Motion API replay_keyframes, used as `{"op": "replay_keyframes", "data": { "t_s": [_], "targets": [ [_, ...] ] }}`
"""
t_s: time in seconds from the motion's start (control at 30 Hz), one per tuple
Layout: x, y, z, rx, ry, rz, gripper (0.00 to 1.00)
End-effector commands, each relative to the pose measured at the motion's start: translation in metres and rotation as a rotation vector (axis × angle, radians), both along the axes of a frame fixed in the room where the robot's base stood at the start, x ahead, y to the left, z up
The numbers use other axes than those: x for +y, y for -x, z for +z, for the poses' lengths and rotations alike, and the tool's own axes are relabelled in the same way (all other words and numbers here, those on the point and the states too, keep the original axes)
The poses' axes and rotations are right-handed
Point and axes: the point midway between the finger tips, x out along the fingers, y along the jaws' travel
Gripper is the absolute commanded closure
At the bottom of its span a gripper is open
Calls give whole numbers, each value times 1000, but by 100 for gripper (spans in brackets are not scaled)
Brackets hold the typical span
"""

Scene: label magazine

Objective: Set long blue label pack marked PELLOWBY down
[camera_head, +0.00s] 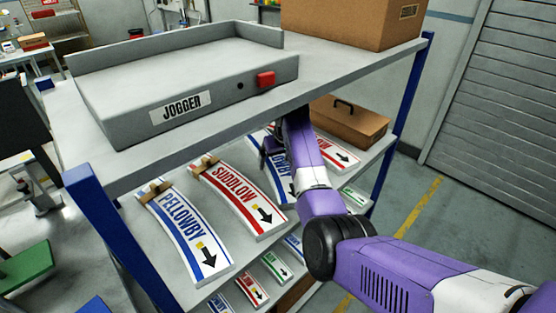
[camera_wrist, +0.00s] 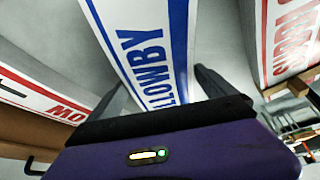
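A long white pack with a blue edge stripe and blue lettering ending in LLOWBY (camera_wrist: 148,50) lies between the two dark fingers of my gripper (camera_wrist: 160,80) in the wrist view. A finger is close to each long side; I cannot tell whether they press on it. In the head view this blue pack (camera_head: 284,180) shows partly behind my arm, on the shelf level below the jogger; the shelf edge above and my arm hide most of my gripper. Another blue pack marked PELLOWBY (camera_head: 184,232) lies at the left of that level.
Red SUDDLOW packs flank the blue pack, one left (camera_head: 238,195) and one right (camera_head: 336,153). The jogger (camera_head: 190,85) stands on the top shelf, close above my arm. A brown case (camera_head: 350,122) lies at the far right. Smaller packs lie on a level below.

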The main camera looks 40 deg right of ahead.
Motion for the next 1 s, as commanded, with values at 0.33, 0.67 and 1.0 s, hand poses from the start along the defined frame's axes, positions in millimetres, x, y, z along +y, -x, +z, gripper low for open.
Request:
{"op": "replay_keyframes", "data": {
  "t_s": [0.33, 0.67, 1.0],
  "targets": [
    [0, 0, 5, -1, 0, 0, 0],
    [10, 28, 29, 1, 1, 1, 0],
    [29, 77, 29, 0, 1, 1, 0]
  ]
}}
